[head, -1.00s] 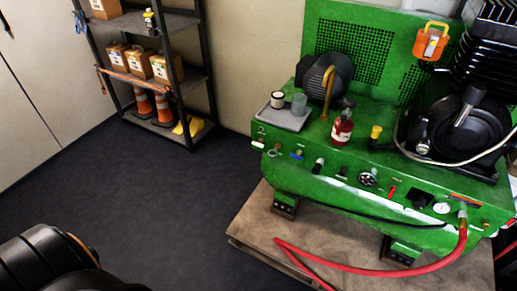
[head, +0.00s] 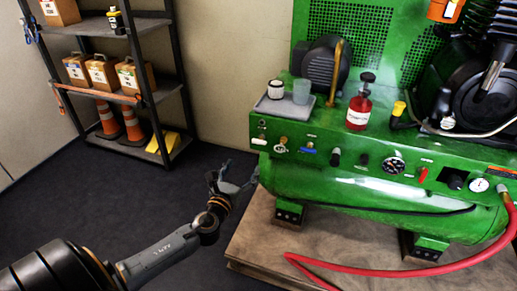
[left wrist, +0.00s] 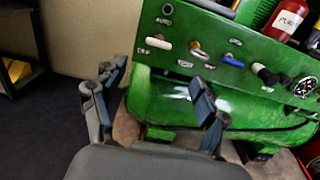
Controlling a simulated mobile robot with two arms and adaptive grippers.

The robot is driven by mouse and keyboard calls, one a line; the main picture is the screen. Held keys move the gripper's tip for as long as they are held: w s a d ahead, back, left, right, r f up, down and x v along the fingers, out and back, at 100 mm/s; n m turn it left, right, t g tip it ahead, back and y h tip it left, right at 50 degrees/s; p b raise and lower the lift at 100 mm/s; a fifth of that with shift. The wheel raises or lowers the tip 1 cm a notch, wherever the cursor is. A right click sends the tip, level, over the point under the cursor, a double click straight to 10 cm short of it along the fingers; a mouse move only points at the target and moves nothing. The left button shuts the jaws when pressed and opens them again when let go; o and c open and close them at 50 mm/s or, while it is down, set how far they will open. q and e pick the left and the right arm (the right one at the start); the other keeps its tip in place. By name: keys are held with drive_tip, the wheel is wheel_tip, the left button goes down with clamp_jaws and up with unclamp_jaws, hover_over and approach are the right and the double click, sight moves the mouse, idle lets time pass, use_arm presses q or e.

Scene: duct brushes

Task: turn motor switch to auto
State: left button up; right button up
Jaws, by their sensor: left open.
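The green compressor's control panel (head: 395,150) faces me. At its left end is a white lever switch (head: 259,141), which also shows in the left wrist view (left wrist: 158,43). There a label reading AUTO sits above it, and a small label is beside its lower left. The white handle lies roughly horizontal, pointing left. I take it for the motor switch. My left gripper (head: 239,170) is open and empty, just below and left of the panel end. In the left wrist view its two fingers (left wrist: 160,82) are spread below the white lever, apart from it. My right gripper is not in view.
Right of the white lever are a ringed knob (head: 281,146), a blue lever (head: 309,150), black knobs and a gauge (head: 393,165). A tray (head: 285,112) and red bottle (head: 359,112) stand above. A red hose (head: 400,270) crosses the wooden base. Shelves (head: 110,95) stand left; the floor between is clear.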

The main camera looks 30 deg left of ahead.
sight(258, 142)
use_arm(q)
drive_tip(key=b+x, duration=0.1)
drive_tip(key=x, duration=1.1)
drive_tip(key=shift+a+f+b, duration=0.1)
drive_tip(key=shift+f+b, duration=0.05)
drive_tip(key=shift+b, duration=0.25)
drive_tip(key=shift+w+a, duration=0.1)
drive_tip(key=shift+w, duration=0.4)
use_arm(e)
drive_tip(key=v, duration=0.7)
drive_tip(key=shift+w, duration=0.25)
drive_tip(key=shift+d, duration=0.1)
use_arm(q)
drive_tip(key=c, duration=1.2)
drive_tip(key=shift+o, duration=0.2)
